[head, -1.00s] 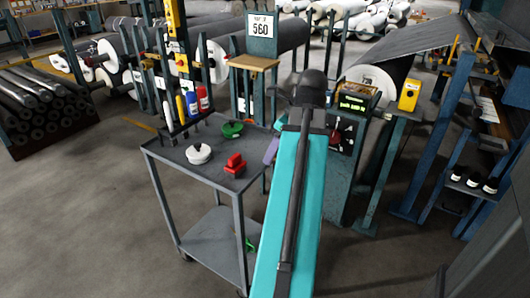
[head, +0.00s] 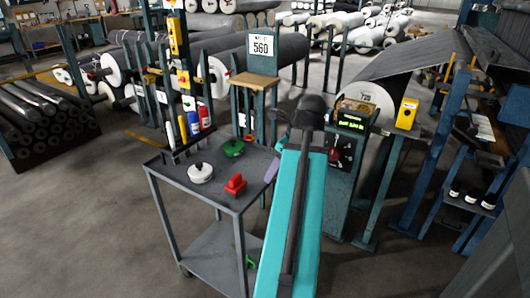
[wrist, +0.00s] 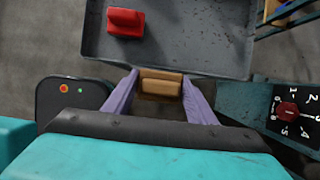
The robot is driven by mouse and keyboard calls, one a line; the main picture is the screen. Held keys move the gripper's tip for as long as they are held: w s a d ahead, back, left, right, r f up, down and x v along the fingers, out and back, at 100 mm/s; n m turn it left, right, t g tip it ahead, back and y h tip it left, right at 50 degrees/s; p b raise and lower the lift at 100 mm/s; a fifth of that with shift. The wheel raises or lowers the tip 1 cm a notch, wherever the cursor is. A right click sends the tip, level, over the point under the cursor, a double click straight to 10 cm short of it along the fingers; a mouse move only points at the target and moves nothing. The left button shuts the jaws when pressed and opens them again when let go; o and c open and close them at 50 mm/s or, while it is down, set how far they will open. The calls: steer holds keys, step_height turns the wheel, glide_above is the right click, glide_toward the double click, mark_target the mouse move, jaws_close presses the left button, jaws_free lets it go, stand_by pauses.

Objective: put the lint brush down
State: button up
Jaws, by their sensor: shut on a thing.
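My gripper (wrist: 160,86) has two purple fingers shut on a small tan-brown block, which I take for the lint brush (wrist: 161,84). In the wrist view the brush overlaps the near edge of the grey cart's top tray (wrist: 195,42); its height above the tray cannot be told. In the head view my teal arm hides the brush, and only a purple finger (head: 272,170) shows beside the cart's right side. The cart's top (head: 178,172) shows there too.
On the cart lie a red object (head: 235,184), a white round one (head: 200,172) and a green one (head: 233,148). Several bottles (head: 193,123) stand at its back left. A control panel (head: 345,152) stands right of the cart. The tray's middle has free room.

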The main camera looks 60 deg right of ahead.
steer(key=shift+w+d+r+p, duration=0.1)
steer(key=shift+w+d+p, duration=0.45)
steer(key=shift+p, duration=3.6)
steer(key=p, duration=0.7)
steer(key=shift+w+p, duration=0.1)
steer(key=shift+p, duration=0.25)
steer(key=w+d, duration=0.3)
steer(key=w+d+f+p, duration=0.1)
steer(key=w+d, duration=0.5)
steer(key=shift+w+d+f+p, duration=0.15)
steer(key=shift+d+f+p, duration=0.1)
steer(key=shift+f+p, duration=0.15)
steer(key=shift+f+p, duration=0.35)
steer(key=shift+f, duration=1.4)
steer(key=shift+f, duration=0.1)
steer(key=o, duration=1.2)
